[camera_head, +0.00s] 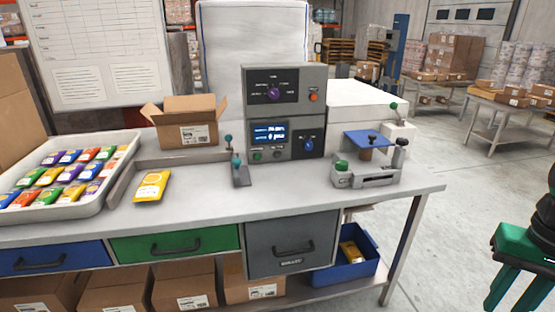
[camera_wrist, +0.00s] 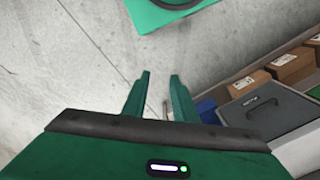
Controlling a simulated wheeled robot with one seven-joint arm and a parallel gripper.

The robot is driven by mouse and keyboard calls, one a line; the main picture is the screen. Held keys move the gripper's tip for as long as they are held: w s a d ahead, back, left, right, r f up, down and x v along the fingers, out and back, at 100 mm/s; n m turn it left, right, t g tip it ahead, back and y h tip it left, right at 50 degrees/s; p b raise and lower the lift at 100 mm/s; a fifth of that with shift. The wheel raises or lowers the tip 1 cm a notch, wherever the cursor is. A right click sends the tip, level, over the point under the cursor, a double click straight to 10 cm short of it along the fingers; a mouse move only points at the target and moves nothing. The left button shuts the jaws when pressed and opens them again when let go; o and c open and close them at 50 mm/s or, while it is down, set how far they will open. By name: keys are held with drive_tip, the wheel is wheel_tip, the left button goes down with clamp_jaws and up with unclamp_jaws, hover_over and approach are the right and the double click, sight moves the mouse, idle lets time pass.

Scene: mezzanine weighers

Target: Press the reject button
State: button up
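A grey control box (camera_head: 286,112) stands at the back of the bench in the head view. An orange-red button (camera_head: 313,97) is on its upper panel, right of a purple rotary knob (camera_head: 273,93). Two small green buttons (camera_head: 257,156) (camera_head: 277,154) sit under the lit display (camera_head: 270,134), with a blue knob (camera_head: 309,146) to their right. The labels are too small to read, so I cannot tell which is the reject button. My gripper (camera_wrist: 160,76) is open and empty, pointing down over the floor. It is right of the bench, well away from the box.
A clamp fixture (camera_head: 367,176) with a blue plate stands right of the box, and a small teal-knobbed lever (camera_head: 239,170) in front left. A yellow packet (camera_head: 152,186), an open carton (camera_head: 187,126) and a packet tray (camera_head: 119,152) are on the left.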

clamp_jaws()
idle(1.5)
